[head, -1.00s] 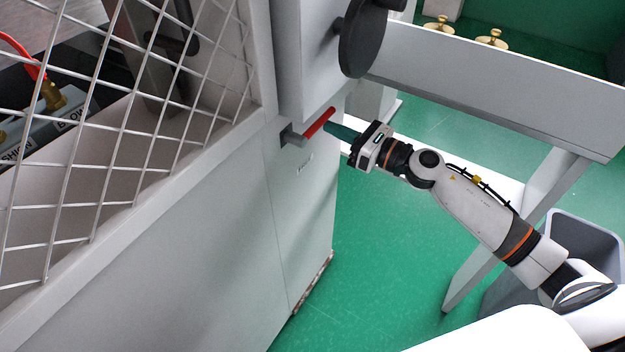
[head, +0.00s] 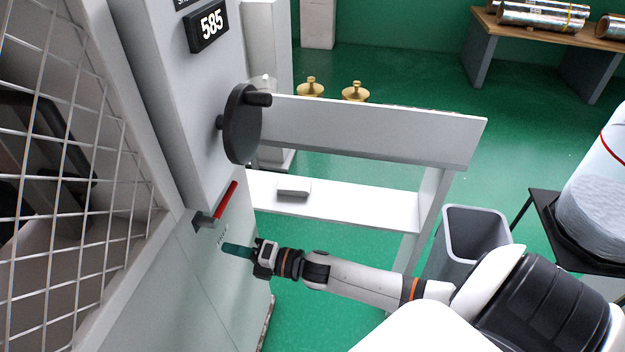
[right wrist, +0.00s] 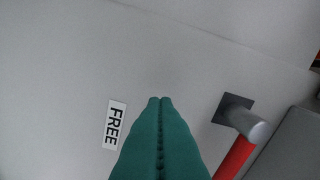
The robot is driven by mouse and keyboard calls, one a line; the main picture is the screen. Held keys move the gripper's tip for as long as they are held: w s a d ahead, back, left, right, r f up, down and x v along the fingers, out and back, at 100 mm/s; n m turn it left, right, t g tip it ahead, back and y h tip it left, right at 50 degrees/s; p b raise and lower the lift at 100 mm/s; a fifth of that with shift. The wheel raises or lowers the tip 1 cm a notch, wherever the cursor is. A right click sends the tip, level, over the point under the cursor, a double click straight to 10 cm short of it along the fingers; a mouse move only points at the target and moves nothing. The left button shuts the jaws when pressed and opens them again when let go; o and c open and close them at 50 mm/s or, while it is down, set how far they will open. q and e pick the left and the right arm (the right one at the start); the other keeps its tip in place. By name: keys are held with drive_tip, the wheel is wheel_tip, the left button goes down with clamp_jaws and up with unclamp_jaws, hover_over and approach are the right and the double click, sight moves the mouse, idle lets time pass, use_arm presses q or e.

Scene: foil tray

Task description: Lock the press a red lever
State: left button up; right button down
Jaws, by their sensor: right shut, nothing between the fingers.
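The red lever (head: 226,200) sticks out from a grey pivot (head: 203,220) on the side of the grey press cabinet (head: 190,290). In the head view it slants up and to the right. In the right wrist view the red lever (right wrist: 235,158) and its grey pivot (right wrist: 240,117) are at the lower right. A "FREE" label (right wrist: 115,125) is left of the fingers there. My right gripper (head: 226,247) has green fingers, shut and empty, just below the lever and apart from it. The shut fingertips (right wrist: 160,100) point at the cabinet face. My left gripper is out of view.
A black handwheel (head: 240,125) juts out above the lever. A white shelf frame (head: 370,130) stands behind my right arm. A grey bin (head: 470,240) is at the right. A wire mesh guard (head: 70,150) covers the left side.

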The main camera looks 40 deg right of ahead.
drive_tip(key=s+a+f+m+b, duration=0.1)
drive_tip(key=s+a+b, duration=0.1)
drive_tip(key=s+a, duration=0.15)
drive_tip(key=b+v, duration=0.1)
drive_tip(key=v, duration=1)
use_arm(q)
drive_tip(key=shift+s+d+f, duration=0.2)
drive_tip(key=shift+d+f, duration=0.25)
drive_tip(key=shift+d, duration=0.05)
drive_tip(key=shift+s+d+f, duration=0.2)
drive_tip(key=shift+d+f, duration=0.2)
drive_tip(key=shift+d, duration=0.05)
use_arm(e)
drive_tip(key=d+f+m+g+h, duration=0.1)
drive_tip(key=d+f+m+h, duration=0.2)
drive_tip(key=f, duration=0.5)
drive_tip(key=d+f+m+g+h, duration=0.1)
drive_tip(key=d+f+m+h, duration=0.2)
drive_tip(key=f, duration=0.6)
drive_tip(key=shift+s+d+f+m, duration=0.25)
drive_tip(key=shift+s+d+m, duration=0.25)
drive_tip(key=shift+d+m, duration=1.05)
drive_tip(key=shift+a+m, duration=0.25)
drive_tip(key=shift+a, duration=0.1)
